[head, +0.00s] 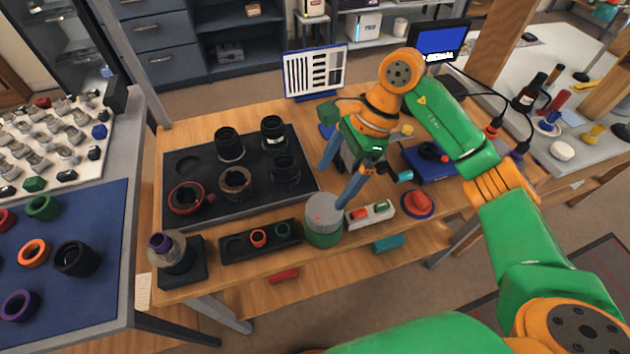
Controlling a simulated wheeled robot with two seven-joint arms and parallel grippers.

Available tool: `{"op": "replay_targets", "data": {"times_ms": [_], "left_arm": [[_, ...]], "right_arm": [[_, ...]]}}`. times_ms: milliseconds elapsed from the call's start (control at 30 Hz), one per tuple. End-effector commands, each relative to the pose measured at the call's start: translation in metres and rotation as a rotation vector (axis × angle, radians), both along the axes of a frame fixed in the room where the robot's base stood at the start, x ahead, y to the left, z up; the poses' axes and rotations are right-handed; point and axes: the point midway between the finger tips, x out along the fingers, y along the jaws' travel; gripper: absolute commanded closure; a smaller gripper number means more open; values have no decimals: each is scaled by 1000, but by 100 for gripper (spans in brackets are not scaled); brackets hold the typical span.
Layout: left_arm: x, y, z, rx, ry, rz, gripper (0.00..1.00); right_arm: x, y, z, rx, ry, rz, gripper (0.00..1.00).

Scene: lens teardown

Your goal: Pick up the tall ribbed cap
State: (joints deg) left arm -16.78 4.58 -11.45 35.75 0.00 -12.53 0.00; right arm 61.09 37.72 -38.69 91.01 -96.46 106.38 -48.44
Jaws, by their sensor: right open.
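Several dark ribbed, ring-like lens parts stand in the black tray (215,208): one at the back left (230,147), one at the back right (273,135) and one at the right (285,170). I cannot tell for sure which piece is the tall ribbed cap. My right gripper (334,187) points down just right of the tray, its two blue fingers spread apart with nothing seen between them. The nearer fingertip is close to the grey-topped green cylinder (323,222); I cannot tell whether they touch. My left gripper is not in view.
A small black tray (238,251) with red and green rings lies in front. A lens on a black stand (172,255) is at the front left corner.

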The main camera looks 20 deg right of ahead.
Motion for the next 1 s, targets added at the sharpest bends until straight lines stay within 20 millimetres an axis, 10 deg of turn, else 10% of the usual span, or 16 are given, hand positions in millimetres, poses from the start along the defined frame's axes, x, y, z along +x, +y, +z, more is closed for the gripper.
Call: {"op": "replay_targets", "data": {"times_ms": [600, 867, 1000], "left_arm": [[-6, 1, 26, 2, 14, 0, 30], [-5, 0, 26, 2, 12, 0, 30], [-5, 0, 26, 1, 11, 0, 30]], "right_arm": [[-5, 24, -64, 0, 2, 2, 0], [-5, 24, -63, 1, 2, 2, 68], [-5, 24, -63, 1, 2, 2, 70]]}}
